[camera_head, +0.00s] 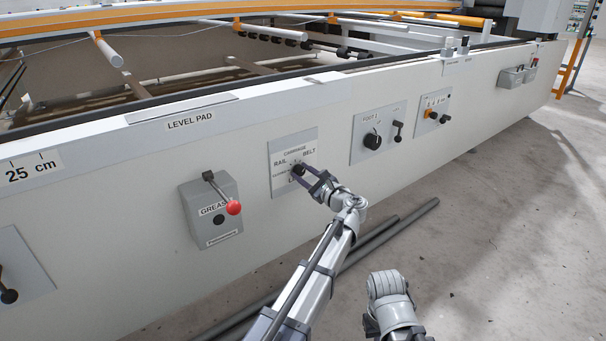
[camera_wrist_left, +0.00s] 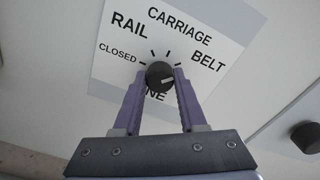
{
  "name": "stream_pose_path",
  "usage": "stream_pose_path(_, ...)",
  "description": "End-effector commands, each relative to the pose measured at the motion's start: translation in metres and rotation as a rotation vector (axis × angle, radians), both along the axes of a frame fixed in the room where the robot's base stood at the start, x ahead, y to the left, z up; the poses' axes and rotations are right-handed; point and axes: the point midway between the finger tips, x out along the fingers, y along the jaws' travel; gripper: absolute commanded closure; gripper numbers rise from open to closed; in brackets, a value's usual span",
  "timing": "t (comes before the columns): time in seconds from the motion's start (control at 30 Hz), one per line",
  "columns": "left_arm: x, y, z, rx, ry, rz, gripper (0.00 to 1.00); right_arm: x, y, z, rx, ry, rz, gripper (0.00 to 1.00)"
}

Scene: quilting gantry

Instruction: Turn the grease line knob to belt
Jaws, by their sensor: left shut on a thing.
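The grease line knob (camera_head: 297,169) is a small round black knob on a pale CARRIAGE plate (camera_head: 308,146) on the machine's long side panel. In the left wrist view the knob (camera_wrist_left: 157,70) sits amid tick marks and the labels CLOSED, RAIL, CARRIAGE and BELT. Its white mark points right, a little below the BELT label (camera_wrist_left: 208,61). My left gripper (camera_head: 304,171) is shut on the knob, one purple finger on each side in the wrist view (camera_wrist_left: 159,82). The fingers partly hide the lower label, of which "INE" shows.
A GREASE box (camera_head: 218,225) with a red-ball lever (camera_head: 233,207) stands out left of the plate. A FOOT plate with a black knob (camera_head: 372,141) is to the right. Dark pipes (camera_head: 385,234) lie on the floor. My right arm is low, its gripper not visible.

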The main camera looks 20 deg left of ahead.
Motion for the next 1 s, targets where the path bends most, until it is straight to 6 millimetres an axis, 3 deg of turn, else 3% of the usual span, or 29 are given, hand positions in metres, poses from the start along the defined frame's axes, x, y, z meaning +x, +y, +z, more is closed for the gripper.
stream_pose_path(0.4,-0.0006,-0.0009,-0.0008,0.002,0.006,-0.001,1.0,0.0,0.0,-0.0002,0.0,0.0,0.0,1.0)
stream_pose_path(0.43,-0.0005,-0.001,-0.0008,0.002,0.006,-0.001,0.58,0.0,0.0,-0.0002,0.0,0.0,0.0,1.0)
stream_pose_path(0.5,-0.0005,-0.001,-0.0007,0.002,0.006,-0.001,0.5,0.0,0.0,-0.0002,0.0,0.0,0.0,1.0)
stream_pose_path(0.7,-0.0004,-0.0005,-0.0004,0.003,0.005,0.0,0.29,0.0,0.0,-0.0001,0.0,0.0,0.0,1.0)
stream_pose_path(1.0,-0.0034,-0.0042,-0.0002,0.003,0.005,-0.001,0.29,0.0,0.0,-0.0001,0.0,0.0,0.0,1.0)
